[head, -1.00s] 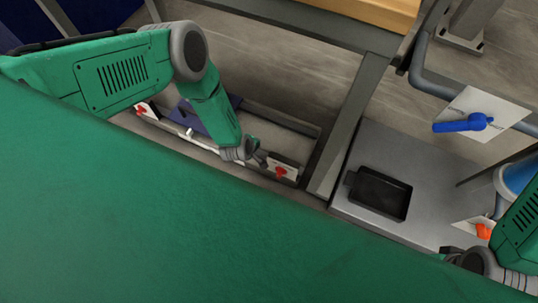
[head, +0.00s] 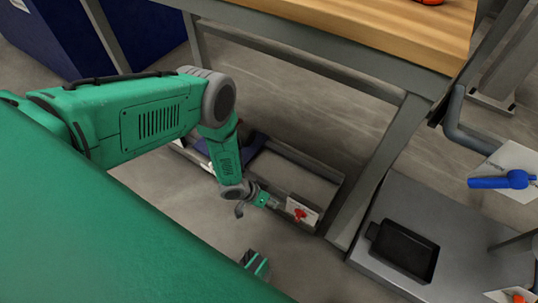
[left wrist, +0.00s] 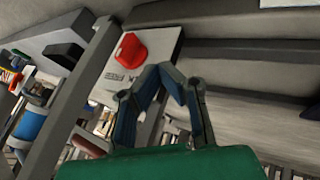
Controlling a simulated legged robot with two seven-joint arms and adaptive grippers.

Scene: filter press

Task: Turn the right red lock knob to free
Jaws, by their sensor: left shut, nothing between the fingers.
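The right red lock knob (head: 299,215) sits on a small white plate (head: 304,208) at the right end of a low grey frame. In the left wrist view the knob (left wrist: 132,48) shows large on its labelled plate (left wrist: 143,72), above and left of the fingers. My left gripper (head: 274,203) is shut and empty, just left of the plate in the head view. Its fingertips (left wrist: 172,68) meet in the left wrist view, apart from the knob in the picture. A green and grey gripper part (head: 257,264) shows at the lower middle; its finger state is unclear.
A wooden-topped bench (head: 380,25) stands above, its grey leg (head: 378,175) just right of the knob. A black tray (head: 405,252) lies on a grey platform (head: 375,225). A blue valve handle (head: 500,181) is at the right. A dark blue panel lies inside the low frame.

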